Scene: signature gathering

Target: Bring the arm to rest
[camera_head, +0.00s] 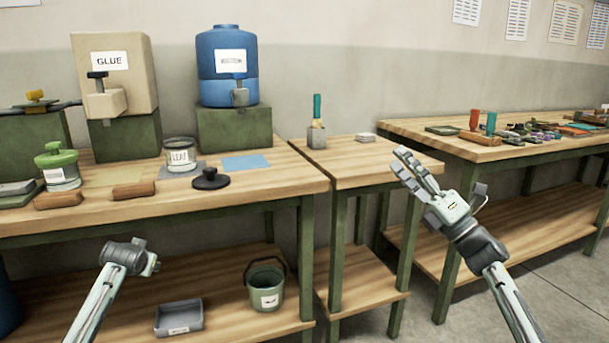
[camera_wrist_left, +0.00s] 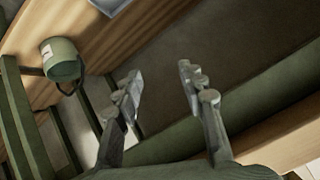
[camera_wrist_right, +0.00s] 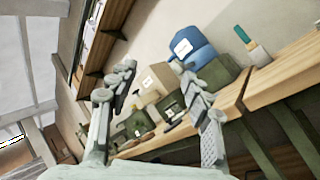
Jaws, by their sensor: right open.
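My right gripper (camera_head: 403,164) is raised in front of the small middle table, fingers pointing up and left. In the right wrist view its two fingers (camera_wrist_right: 152,75) stand apart with nothing between them. My left arm comes in low at the left of the head view, in front of the left table, its gripper mostly hidden behind the wrist. In the left wrist view the left gripper's fingers (camera_wrist_left: 160,78) are spread and empty, with the table's edge and lower shelf beyond them.
The left table (camera_head: 262,187) bears a glue container (camera_head: 140,75), a blue tank (camera_head: 228,50), jars and a black lid (camera_head: 210,179). A green bucket (camera_head: 266,287) and grey tray (camera_head: 179,318) are on its lower shelf. The small table (camera_head: 350,175) holds a brush (camera_head: 317,120).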

